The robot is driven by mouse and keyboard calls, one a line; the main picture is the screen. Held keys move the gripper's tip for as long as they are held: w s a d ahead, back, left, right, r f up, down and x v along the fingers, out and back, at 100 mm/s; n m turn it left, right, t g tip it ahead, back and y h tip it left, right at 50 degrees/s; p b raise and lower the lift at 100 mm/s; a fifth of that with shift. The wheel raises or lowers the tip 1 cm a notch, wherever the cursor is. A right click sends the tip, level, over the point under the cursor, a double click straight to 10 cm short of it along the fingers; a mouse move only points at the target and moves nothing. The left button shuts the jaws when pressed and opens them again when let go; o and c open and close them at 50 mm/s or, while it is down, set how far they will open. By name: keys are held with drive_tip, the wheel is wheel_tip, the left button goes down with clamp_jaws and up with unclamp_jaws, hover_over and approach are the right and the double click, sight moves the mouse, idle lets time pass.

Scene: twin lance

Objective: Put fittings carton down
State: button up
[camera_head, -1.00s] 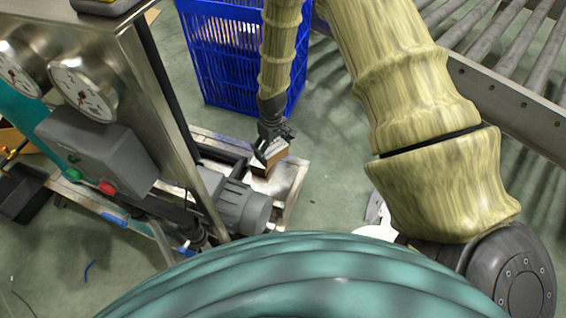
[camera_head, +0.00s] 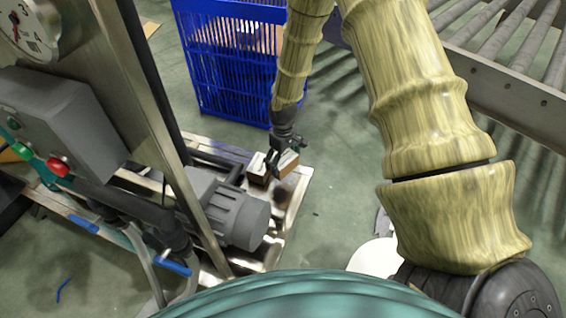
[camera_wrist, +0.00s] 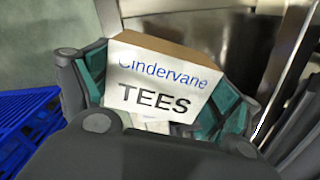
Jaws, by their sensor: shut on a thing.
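The fittings carton (camera_wrist: 162,85) is a small brown box with a white label reading "Cindervane TEES" in the wrist view. In the head view the carton (camera_head: 288,166) shows low over the metal skid plate beside the motor. My gripper (camera_head: 277,160) is shut on it from above. In the wrist view the two teal-padded fingers of my gripper (camera_wrist: 160,95) flank the carton. Another small carton (camera_head: 258,172) appears just left of it in the head view. Whether the held carton touches the plate is hidden.
A grey motor (camera_head: 235,215) stands close in front and left on the metal skid (camera_head: 292,205). A blue crate (camera_head: 225,70) is behind. A steel cabinet with a gauge (camera_head: 30,25) rises at left. A roller conveyor (camera_head: 510,80) is at right. Open floor lies between.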

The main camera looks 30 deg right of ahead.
drive_tip(key=shift+f, duration=0.15)
wheel_tip(320, 180, down, 6)
drive_tip(key=b, duration=0.7)
drive_tip(key=shift+f, duration=0.2)
drive_tip(key=shift+f, duration=0.5)
idle(0.4)
drive_tip(key=o, duration=1.1)
